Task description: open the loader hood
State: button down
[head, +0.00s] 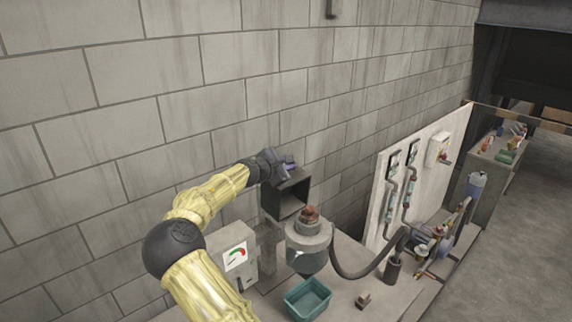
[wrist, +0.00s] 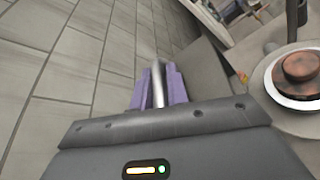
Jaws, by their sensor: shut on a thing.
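The loader hood (head: 287,196) is a dark grey box in the head view, tipped up with its hollow side facing the front right. It stands just behind the grey round loader (head: 307,247), whose top shows uncovered with a reddish-brown lump (head: 310,214) on it. My gripper (head: 290,166) is at the hood's upper edge. In the wrist view my gripper's purple fingers (wrist: 158,82) are shut on a silver bar, the hood handle (wrist: 158,88). In that view the brown lump (wrist: 302,66) and round loader top lie to the right.
A block wall (head: 150,120) runs close behind my arm and the hood. A gauge box (head: 235,254) stands left of the loader, a teal bin (head: 307,299) in front. A dark hose (head: 365,267) curves right toward a panel (head: 425,175) with pipes.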

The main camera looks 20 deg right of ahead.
jog(key=c, duration=1.4)
grip_release()
jog(key=shift+s+d, duration=0.1)
jog(key=shift+d, duration=0.05)
jog(key=shift+c, duration=0.2)
jog(key=shift+o, duration=0.2)
jog(key=shift+f, duration=0.1)
jog(key=shift+s, duration=0.1)
jog(key=shift+s+a+b, duration=0.1)
jog(key=shift+a+b, duration=0.3)
jog(key=shift+b, duration=0.05)
jog(key=b+v, duration=0.7)
jog(key=v, duration=0.9)
jog(key=shift+s+r, duration=0.2)
jog(key=shift+r, duration=0.05)
jog(key=shift+a, duration=0.15)
